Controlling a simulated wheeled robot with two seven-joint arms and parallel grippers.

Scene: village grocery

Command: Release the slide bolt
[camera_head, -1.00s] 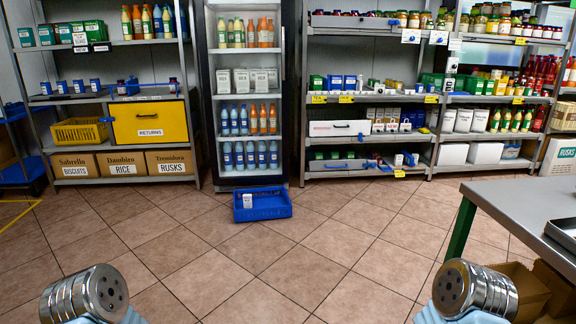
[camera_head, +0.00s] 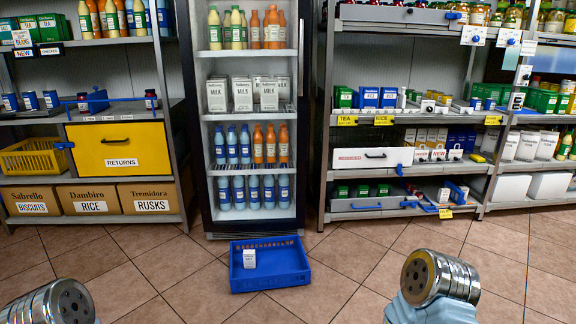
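No part is plainly readable as a slide bolt at this distance. A small blue fitting (camera_head: 64,146) sits at the left edge of the yellow front marked RETURNS (camera_head: 90,135), on the left shelf. Another blue fitting (camera_head: 400,169) is at the right end of a white-fronted drawer (camera_head: 345,158) on the right shelf. A grey lower drawer (camera_head: 352,206) with blue parts lies below it. Both my arms show at the bottom only as round metal wrist ends, far from the shelves. No gripper fingers show.
A blue crate (camera_head: 291,279) with a white carton (camera_head: 249,258) inside stands on the floor before the open-fronted drinks cooler (camera_head: 189,110). Cardboard boxes (camera_head: 88,199) fill the left bottom shelf. The tiled floor is clear elsewhere.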

